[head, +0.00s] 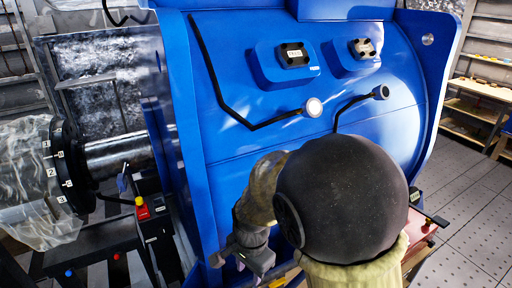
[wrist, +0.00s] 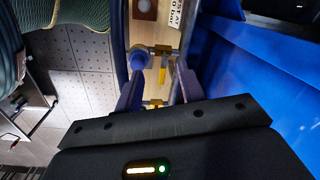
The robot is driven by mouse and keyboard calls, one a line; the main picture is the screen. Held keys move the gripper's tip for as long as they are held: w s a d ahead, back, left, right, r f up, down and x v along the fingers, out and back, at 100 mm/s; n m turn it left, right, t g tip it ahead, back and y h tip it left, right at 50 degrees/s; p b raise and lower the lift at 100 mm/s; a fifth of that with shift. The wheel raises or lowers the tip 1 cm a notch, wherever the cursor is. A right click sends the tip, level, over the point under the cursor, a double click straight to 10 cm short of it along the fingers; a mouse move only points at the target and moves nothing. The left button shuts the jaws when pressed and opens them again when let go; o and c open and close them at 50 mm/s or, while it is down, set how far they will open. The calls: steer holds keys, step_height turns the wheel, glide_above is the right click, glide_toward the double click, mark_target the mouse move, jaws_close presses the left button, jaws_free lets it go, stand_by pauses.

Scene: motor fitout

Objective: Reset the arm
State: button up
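My gripper (wrist: 158,85) shows in the wrist view with its two fingers apart and nothing held between them. A brass fitting with a yellow handle (wrist: 163,70) shows beyond and between the fingers; I cannot tell whether they touch it. In the head view my arm reaches down in front of a large blue motor housing (head: 245,150).
The housing carries two black sockets (head: 293,54) and black cables with round ends (head: 312,107). A black flange (head: 64,168) with a shaft and clear plastic wrap stands at left. Shelves (head: 485,90) stand at right. Perforated floor (head: 470,225) is clear at lower right.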

steer(key=s+d+n+t, duration=0.1)
steer(key=d+n, duration=0.3)
steer(key=d, duration=0.4)
steer(key=s+d+r+n+t, duration=0.1)
steer(key=s+d+n, duration=0.2)
steer(key=d, duration=0.6)
steer(key=shift+s+r+n+h+b, duration=0.15)
steer(key=shift+n+h+b, duration=0.15)
steer(key=shift+n, duration=0.4)
